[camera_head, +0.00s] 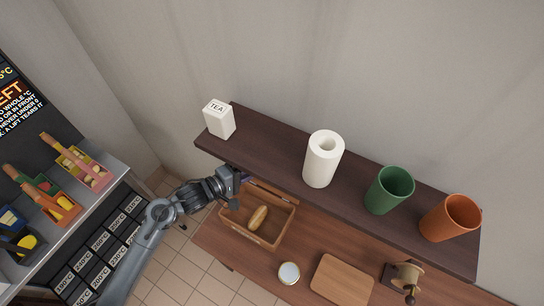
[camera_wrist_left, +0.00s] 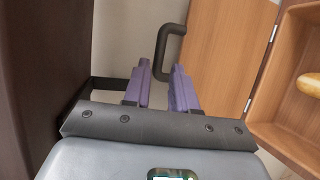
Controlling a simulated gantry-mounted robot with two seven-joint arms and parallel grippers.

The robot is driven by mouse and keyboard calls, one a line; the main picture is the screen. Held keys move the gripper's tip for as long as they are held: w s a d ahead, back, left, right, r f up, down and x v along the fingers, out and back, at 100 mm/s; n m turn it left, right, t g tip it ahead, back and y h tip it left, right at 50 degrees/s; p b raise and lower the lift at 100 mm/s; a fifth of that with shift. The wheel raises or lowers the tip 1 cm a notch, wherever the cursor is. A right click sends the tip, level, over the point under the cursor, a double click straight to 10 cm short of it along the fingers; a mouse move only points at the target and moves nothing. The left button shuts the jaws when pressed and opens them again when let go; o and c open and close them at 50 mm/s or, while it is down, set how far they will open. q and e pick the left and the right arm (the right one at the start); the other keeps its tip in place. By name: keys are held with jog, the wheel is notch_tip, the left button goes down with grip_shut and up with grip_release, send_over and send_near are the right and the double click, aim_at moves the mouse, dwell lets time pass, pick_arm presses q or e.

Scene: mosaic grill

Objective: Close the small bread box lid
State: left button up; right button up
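The small wooden bread box (camera_head: 287,228) stands on the lower counter with its inside exposed and a bread roll (camera_head: 258,217) in it. Its lid (camera_wrist_left: 225,50) is open; the wrist view shows the panel hinged to the box at the right. In the head view the lid is mostly hidden by the shelf. A dark bracket handle (camera_wrist_left: 167,45) sticks out from the lid's face. My left gripper (camera_wrist_left: 161,90) has its purple fingers apart, with the handle's lower end at the gap between the tips; contact cannot be told. In the head view this gripper (camera_head: 243,178) is at the box's back left corner.
A dark shelf (camera_head: 265,147) overhangs the back of the counter, close to my left gripper. It bears a tea box (camera_head: 219,120), a white cylinder (camera_head: 322,160), a green cup (camera_head: 388,190) and an orange cup (camera_head: 450,218). A jar (camera_head: 288,273), a board (camera_head: 342,281) and a grinder (camera_head: 402,279) are right of the bread box.

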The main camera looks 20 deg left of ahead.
pick_arm(q)
jog(key=x, duration=0.7)
jog(key=shift+w+d, duration=0.1)
jog(key=shift+w, duration=0.05)
grip_shut()
